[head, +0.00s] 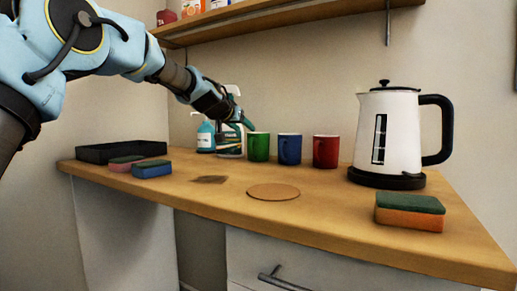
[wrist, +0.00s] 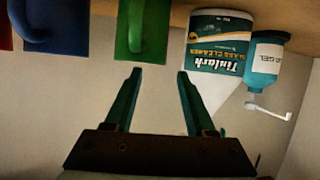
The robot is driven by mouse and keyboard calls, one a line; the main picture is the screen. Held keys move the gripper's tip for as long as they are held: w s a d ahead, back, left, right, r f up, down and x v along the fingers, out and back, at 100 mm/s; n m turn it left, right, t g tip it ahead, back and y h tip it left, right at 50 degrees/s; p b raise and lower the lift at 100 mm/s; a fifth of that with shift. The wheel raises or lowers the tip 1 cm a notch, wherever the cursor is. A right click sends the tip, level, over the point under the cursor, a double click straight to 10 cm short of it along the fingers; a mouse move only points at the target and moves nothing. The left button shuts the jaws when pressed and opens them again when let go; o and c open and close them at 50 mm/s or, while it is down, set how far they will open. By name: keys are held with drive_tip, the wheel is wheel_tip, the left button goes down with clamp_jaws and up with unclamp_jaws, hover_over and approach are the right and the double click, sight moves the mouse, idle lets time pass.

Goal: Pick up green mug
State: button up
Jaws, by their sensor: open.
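The green mug (head: 258,147) stands upright on the wooden counter, at the left end of a row with a blue mug (head: 289,149) and a red mug (head: 326,151). In the wrist view the green mug (wrist: 146,28) appears upside down at the top, its handle facing my gripper. My gripper (head: 246,126) is just to the left of the green mug and slightly above its rim in the head view. In the wrist view my gripper (wrist: 158,72) has its two green fingers apart with nothing between them. The fingertips look short of the mug.
A glass cleaner bottle (wrist: 217,40) and a gel bottle (head: 205,136) stand close left of the green mug. A white kettle (head: 400,135), sponges (head: 410,211), a cork mat (head: 273,192) and a black tray (head: 121,151) are on the counter (head: 330,215). A shelf (head: 270,17) hangs above.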

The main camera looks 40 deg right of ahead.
drive_tip(key=shift+p+x, duration=0.6)
drive_tip(key=shift+x, duration=2.6)
drive_tip(key=shift+f, duration=0.1)
drive_tip(key=shift+c, duration=0.3)
clamp_jaws()
